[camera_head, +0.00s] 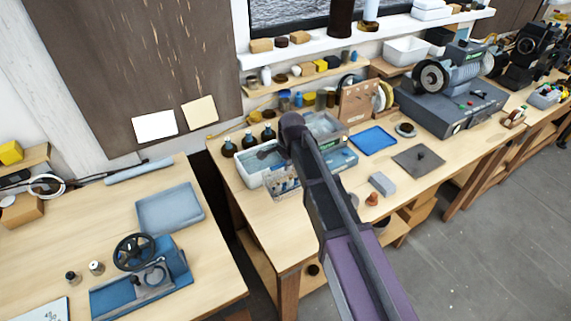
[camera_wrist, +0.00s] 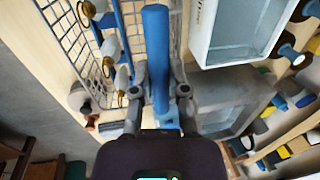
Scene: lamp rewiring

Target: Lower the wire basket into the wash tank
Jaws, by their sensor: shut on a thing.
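My gripper (camera_wrist: 160,98) is shut on the upright-looking blue handle (camera_wrist: 157,45) of the wire basket (camera_wrist: 72,35). Several small white parts with brass rings show at the basket in the wrist view. In the head view the basket (camera_head: 284,184) is in front of a white tub (camera_head: 246,177), partly behind my arm. I cannot tell how high it is above the bench. The wash tank, seemingly the grey-blue one with a green label (camera_head: 341,159), is to the right of the basket.
A shadowed grey tub (camera_wrist: 220,100) lies just right of my gripper in the wrist view. Small dark bottles (camera_head: 251,141) stand behind the tubs. A blue tray (camera_head: 374,140), a grey block (camera_head: 382,184) and a dark plate (camera_head: 419,159) are to the right.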

